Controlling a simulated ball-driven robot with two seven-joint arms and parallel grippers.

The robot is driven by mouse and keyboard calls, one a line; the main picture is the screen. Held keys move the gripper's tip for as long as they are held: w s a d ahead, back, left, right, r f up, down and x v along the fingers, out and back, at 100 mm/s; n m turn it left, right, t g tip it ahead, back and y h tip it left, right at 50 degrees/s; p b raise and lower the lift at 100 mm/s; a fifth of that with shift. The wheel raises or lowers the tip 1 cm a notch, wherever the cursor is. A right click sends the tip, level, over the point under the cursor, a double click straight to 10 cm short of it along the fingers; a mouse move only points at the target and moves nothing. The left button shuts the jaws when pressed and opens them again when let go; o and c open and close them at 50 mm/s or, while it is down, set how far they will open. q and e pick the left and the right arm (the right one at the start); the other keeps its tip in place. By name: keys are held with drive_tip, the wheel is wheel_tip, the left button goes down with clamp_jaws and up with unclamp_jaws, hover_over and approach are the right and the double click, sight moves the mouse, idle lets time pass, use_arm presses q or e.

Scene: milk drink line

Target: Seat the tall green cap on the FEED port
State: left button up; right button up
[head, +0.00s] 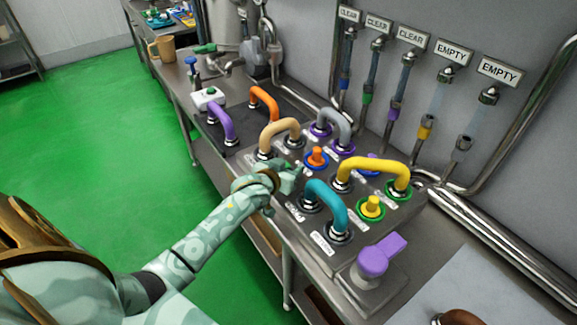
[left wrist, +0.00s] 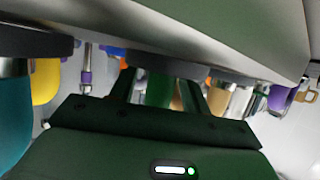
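My left gripper (head: 291,181) is low over the panel, between the tan and teal pipe loops. In the left wrist view its two dark fingers (left wrist: 160,92) stand apart, with a dark green upright piece (left wrist: 158,89) between them. This looks like the tall green cap. Light gaps show beside it, so I see no firm grip. In the head view the cap cannot be told apart from the green gripper. The small port labels are too blurred to read, so I cannot tell which is FEED. My right gripper is not in view.
Close around the gripper stand a teal loop (head: 327,199), a tan loop (head: 279,130), an orange cap (head: 317,157) and a yellow loop (head: 375,167). A yellow cap (head: 371,206) and a purple piece (head: 374,260) stand to the right. Pipes line the wall behind.

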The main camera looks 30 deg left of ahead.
use_arm(q)
drive_tip(key=shift+r, duration=0.1)
idle(0.3)
drive_tip(key=shift+s+r, duration=0.15)
drive_tip(key=shift+s, duration=0.25)
drive_tip(key=p+v, duration=0.4)
drive_tip(key=v, duration=1.1)
drive_tip(key=shift+s+p, duration=0.25)
drive_tip(key=shift+p, duration=0.1)
